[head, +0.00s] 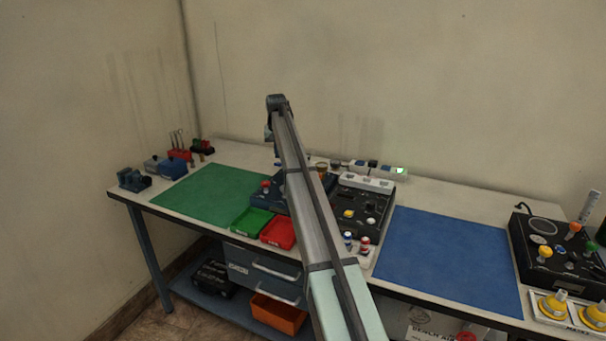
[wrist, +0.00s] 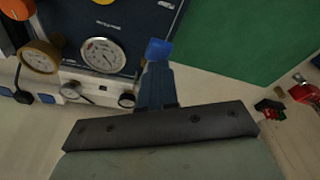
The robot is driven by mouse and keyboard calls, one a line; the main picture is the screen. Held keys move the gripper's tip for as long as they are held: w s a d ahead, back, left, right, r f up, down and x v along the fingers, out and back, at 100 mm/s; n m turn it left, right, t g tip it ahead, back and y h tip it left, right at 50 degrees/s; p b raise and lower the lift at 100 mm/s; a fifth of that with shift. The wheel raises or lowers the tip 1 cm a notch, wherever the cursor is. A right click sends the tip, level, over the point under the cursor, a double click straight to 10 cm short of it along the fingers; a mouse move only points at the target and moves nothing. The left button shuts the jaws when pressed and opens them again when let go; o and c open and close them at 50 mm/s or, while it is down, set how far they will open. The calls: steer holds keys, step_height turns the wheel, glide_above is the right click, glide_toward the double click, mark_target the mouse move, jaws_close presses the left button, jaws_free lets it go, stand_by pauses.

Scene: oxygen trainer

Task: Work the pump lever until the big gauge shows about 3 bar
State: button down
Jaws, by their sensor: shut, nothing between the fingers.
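A dark blue panel (wrist: 140,22) fills the upper left of the wrist view. A large white-faced gauge (wrist: 102,55) sits on it; its needle is too small to read. A brass-rimmed gauge (wrist: 40,58) is to its left. My gripper (wrist: 158,48) is shut and empty, with its blue tip over the panel's edge near the green mat. I cannot tell its height or whether it touches anything. In the head view my arm hides much of the blue unit (head: 262,197), which has a red knob (head: 265,184). I cannot make out the pump lever in either view.
A green mat (head: 205,190) lies left of the unit. Green (head: 251,222) and red trays (head: 279,233) stand in front. A black control box (head: 357,213) is at its right, then a clear blue mat (head: 450,255).

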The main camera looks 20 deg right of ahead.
step_height(320, 180, up, 5)
steer(key=shift+r, duration=0.2)
stand_by(0.4)
